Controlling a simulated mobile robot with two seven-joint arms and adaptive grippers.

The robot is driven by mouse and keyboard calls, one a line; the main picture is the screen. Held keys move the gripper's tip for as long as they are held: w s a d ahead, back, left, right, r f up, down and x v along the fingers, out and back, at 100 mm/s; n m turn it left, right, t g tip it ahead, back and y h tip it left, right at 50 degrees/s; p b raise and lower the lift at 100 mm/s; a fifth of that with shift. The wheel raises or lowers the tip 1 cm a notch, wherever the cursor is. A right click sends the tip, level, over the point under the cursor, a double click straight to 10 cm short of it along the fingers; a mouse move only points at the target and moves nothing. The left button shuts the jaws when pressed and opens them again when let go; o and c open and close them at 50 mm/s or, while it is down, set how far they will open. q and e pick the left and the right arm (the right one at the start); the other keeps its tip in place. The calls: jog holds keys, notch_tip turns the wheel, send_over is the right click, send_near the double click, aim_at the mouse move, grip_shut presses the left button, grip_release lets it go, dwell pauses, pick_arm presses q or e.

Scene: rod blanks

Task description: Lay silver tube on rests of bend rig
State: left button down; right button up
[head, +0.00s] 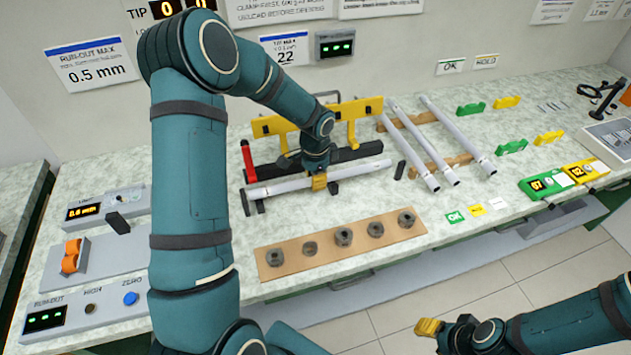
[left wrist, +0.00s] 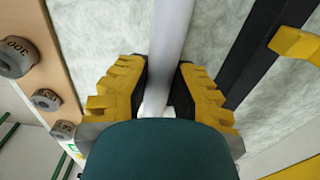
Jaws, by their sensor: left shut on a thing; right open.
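The silver tube (head: 356,171) lies lengthwise along the front of the bend rig. My left gripper (head: 319,184) is shut around its middle from above. In the left wrist view the tube (left wrist: 172,30) runs between the yellow-and-black fingers (left wrist: 160,88). The bend rig has a black bar (head: 357,153), a yellow back rail (head: 358,110) and a red handle (head: 247,160). Small dark feet show under the tube's left end; I cannot tell whether the tube touches the rests. My right gripper (head: 428,327) is open and empty, in front of the bench.
Several grey collars sit on a brown board (head: 290,261) in front of the rig. Three more tubes (head: 458,136) lie on wooden supports (head: 443,165) to the right. A run-out gauge station (head: 100,250) stands at left. Green and yellow blocks lie further right.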

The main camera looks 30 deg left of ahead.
pick_arm(q)
jog(key=shift+f, duration=0.4)
jog(key=shift+f, duration=0.15)
jog(key=c, duration=1)
grip_release()
jog(key=shift+o, duration=0.2)
jog(key=shift+r, duration=0.25)
notch_tip(320, 180, up, 12)
jog(key=p, duration=0.2)
